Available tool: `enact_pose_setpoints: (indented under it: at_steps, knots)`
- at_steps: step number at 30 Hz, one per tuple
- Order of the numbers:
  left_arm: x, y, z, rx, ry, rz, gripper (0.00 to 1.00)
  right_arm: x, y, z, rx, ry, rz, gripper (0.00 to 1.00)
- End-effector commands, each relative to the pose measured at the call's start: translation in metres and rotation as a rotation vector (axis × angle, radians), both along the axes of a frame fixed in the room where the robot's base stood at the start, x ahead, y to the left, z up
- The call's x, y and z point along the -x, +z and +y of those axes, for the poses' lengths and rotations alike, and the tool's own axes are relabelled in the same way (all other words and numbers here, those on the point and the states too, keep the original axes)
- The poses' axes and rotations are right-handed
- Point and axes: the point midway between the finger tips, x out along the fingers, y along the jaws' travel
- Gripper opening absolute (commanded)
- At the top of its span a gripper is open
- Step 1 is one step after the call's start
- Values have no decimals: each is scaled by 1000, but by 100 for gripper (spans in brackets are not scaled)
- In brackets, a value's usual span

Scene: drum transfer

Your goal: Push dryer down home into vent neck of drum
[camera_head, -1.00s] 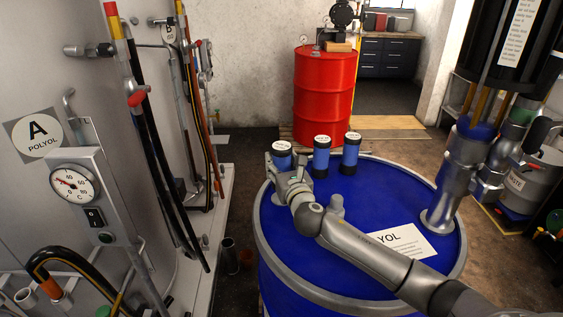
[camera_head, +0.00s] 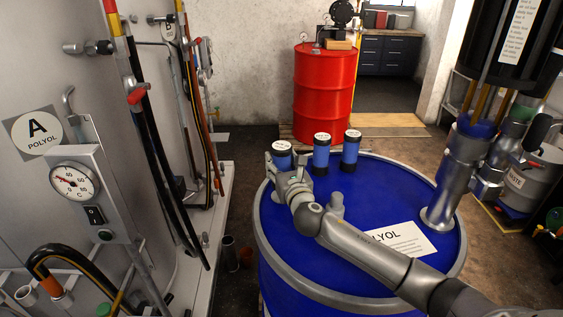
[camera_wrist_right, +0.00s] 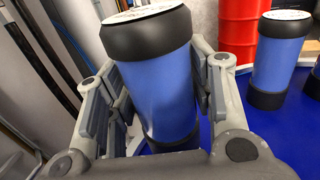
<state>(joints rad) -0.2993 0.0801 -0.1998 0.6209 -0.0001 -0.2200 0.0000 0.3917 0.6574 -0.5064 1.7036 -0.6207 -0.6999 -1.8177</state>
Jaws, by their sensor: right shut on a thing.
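The blue drum (camera_head: 330,235) stands in front of me with a POLYOL label on its top. Three blue dryers with black ends and white caps are on the drum's far side. My right gripper (camera_head: 285,168) is shut on the leftmost dryer (camera_head: 282,151). In the right wrist view this dryer (camera_wrist_right: 155,85) sits between the gripper fingers (camera_wrist_right: 160,100) and looks slightly tilted there. The dryer's lower end and the vent neck are hidden, so I cannot tell how deep it sits. The other dryers, the middle one (camera_head: 321,155) and the right one (camera_head: 350,150), stand upright and apart. My left gripper is not in view.
A steel pump tube (camera_head: 447,185) rises from the drum's right side. A red drum (camera_head: 325,95) stands behind. The panel with the gauge (camera_head: 73,183) and hoses is on the left. A waste drum (camera_head: 528,180) is at the right.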

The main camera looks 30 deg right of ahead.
Motion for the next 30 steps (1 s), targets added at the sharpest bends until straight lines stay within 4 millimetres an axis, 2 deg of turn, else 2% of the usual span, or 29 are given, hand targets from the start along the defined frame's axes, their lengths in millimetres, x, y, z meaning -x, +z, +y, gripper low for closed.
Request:
enact_pose_setpoints:
  at_steps: [30]
  knots:
    - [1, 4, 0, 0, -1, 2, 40, 0, 0, 0, 0, 1, -1, 19]
